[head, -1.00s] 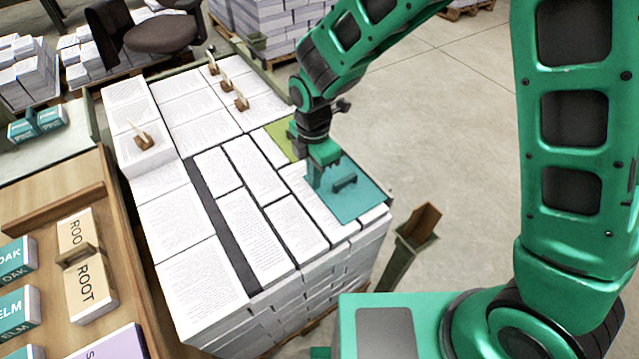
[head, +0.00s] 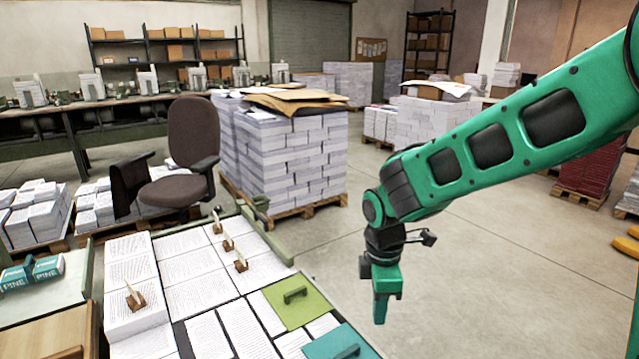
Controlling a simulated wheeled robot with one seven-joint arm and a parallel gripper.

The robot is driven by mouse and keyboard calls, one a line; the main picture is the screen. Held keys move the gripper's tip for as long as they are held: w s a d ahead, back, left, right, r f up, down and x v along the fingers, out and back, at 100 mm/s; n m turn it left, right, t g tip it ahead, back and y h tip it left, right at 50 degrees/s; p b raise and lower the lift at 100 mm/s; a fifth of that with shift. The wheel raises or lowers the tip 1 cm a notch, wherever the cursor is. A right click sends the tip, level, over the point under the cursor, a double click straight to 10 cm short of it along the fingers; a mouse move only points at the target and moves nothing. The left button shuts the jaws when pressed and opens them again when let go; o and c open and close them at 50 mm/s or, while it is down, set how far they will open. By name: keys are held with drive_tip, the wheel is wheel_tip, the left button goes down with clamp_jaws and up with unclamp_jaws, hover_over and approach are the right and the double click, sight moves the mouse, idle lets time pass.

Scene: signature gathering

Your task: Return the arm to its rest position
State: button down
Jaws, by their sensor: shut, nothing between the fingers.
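My gripper (head: 380,318) is shut and empty. It points down over the bare concrete floor, to the right of the paper-covered table. The arm reaches in from the right edge of the head view. A teal plate with a dark handle (head: 343,347) lies at the near right corner of the paper stacks, partly cut off by the bottom edge. A green plate with a handle (head: 298,303) lies just behind it. Both are apart from my gripper.
White paper stacks (head: 190,276) with small wooden stamps cover the table. An office chair (head: 186,150) stands behind it. A tall pallet of paper (head: 290,160) stands at centre back. The floor (head: 480,270) to the right is clear.

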drive_tip(key=s+d+r+m, duration=0.35)
drive_tip(key=d+m, duration=0.25)
drive_tip(key=d, duration=0.4)
drive_tip(key=s+d+r+m, duration=0.35)
drive_tip(key=d+m, duration=0.25)
drive_tip(key=d, duration=0.4)
drive_tip(key=s+d+m, duration=0.4)
drive_tip(key=s+m, duration=0.2)
drive_tip(key=s, duration=0.1)
drive_tip(key=s+d+m, duration=0.4)
drive_tip(key=s+m, duration=0.2)
drive_tip(key=s, duration=0.2)
drive_tip(key=shift+s+d+y, duration=0.15)
drive_tip(key=shift+y, duration=0.25)
drive_tip(key=shift+r, duration=0.1)
drive_tip(key=shift+w+f, duration=0.25)
drive_tip(key=shift+w, duration=0.35)
